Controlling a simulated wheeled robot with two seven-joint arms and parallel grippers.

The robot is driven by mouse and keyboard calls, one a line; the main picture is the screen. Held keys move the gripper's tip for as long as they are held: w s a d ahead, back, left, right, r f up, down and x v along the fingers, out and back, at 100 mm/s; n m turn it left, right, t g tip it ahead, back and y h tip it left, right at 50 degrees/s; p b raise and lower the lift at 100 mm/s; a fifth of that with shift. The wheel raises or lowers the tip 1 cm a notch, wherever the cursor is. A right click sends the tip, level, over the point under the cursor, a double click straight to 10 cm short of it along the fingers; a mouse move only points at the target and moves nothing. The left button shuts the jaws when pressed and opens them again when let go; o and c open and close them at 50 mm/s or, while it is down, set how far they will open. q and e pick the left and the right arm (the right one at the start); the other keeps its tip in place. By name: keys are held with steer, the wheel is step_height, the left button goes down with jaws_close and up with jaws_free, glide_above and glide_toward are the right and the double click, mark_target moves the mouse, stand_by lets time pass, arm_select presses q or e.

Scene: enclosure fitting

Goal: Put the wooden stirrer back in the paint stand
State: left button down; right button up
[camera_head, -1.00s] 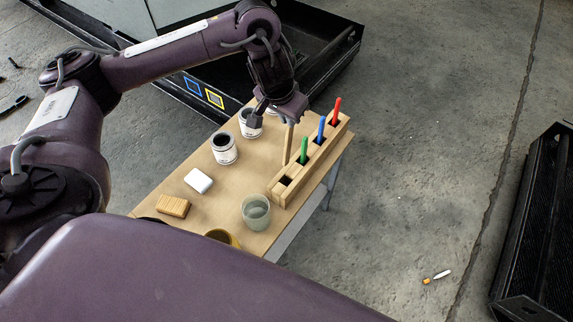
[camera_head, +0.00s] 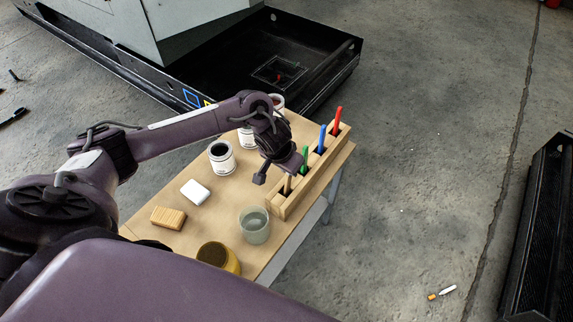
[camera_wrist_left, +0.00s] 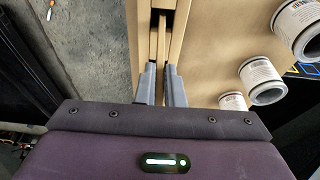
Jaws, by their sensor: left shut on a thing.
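The paint stand (camera_head: 311,182) is a long wooden block on the table's right side. Green (camera_head: 304,158), blue (camera_head: 321,139) and red (camera_head: 337,120) sticks stand in its farther slots. My left gripper (camera_head: 290,172) is over the stand's near end, shut on the wooden stirrer (camera_head: 287,186). The stirrer is about upright, its lower end at the nearest slot; how deep it sits is hard to tell. In the left wrist view the gripper fingers (camera_wrist_left: 163,85) flank the pale stirrer (camera_wrist_left: 163,45), which lines up with the stand (camera_wrist_left: 175,35). My right gripper is out of view.
A translucent cup (camera_head: 254,226) stands close left of the stand's near end. Paint cans (camera_head: 221,158), a white block (camera_head: 195,191), a wooden block (camera_head: 168,217) and a yellow-brown round thing (camera_head: 218,258) occupy the table (camera_head: 186,238).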

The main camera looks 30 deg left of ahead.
arm_select(q)
steer(key=c, duration=1.5)
jaws_free()
steer(key=shift+w, duration=0.15)
steer(key=shift+c, duration=0.2)
steer(key=shift+f, duration=0.1)
steer(key=shift+f+b, duration=0.15)
steer(key=shift+b, duration=0.4)
steer(key=shift+f+b, duration=0.25)
steer(key=shift+b, duration=0.3)
steer(key=v, duration=0.8)
steer(key=shift+d+r+p, duration=0.25)
steer(key=shift+d+p, duration=0.1)
steer(key=shift+p, duration=0.1)
steer(key=shift+w, duration=0.1)
